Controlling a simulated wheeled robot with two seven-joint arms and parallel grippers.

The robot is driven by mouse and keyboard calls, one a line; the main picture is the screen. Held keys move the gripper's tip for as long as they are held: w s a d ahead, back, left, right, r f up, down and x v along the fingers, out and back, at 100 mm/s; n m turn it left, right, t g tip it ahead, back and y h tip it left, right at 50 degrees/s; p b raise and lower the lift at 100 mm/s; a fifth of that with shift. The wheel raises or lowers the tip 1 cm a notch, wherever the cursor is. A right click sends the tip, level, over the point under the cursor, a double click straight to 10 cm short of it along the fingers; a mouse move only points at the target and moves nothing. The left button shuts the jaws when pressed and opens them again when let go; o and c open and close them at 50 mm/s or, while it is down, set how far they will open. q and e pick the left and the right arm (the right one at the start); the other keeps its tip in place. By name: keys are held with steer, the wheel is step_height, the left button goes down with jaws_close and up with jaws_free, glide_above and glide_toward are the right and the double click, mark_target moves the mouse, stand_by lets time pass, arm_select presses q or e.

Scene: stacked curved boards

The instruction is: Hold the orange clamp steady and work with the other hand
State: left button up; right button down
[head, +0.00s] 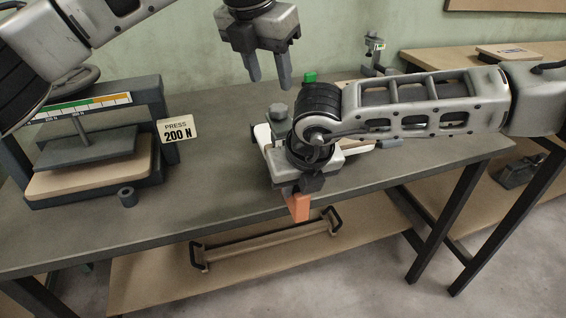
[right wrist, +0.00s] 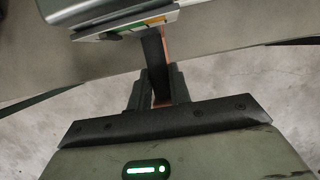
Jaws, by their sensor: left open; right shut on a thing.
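The orange clamp (head: 299,208) shows as a short orange piece hanging below my right gripper (head: 299,187), at the table's front edge in the head view. My right gripper is shut on it. In the right wrist view, a thin orange strip (right wrist: 167,45) shows beside the dark fingers; most of the clamp is hidden. My left gripper (head: 269,82) is open and empty, pointing down above the back of the table. A pale piece (head: 262,134) shows partly behind my right wrist; I cannot tell whether it belongs to the curved boards.
A press (head: 165,110) marked 200 N stands on the left of the table (head: 215,165). A small dark cylinder (head: 127,197) stands before it. A green block (head: 310,76) and a grey knob (head: 278,113) are near my grippers. A handled board (head: 265,243) lies on the lower shelf.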

mark_target(277, 107)
arm_select(q)
steer(key=shift+x, duration=3.75)
steer(key=c, duration=0.7)
steer(key=shift+a+m, duration=0.1)
steer(key=shift+m, duration=0.9)
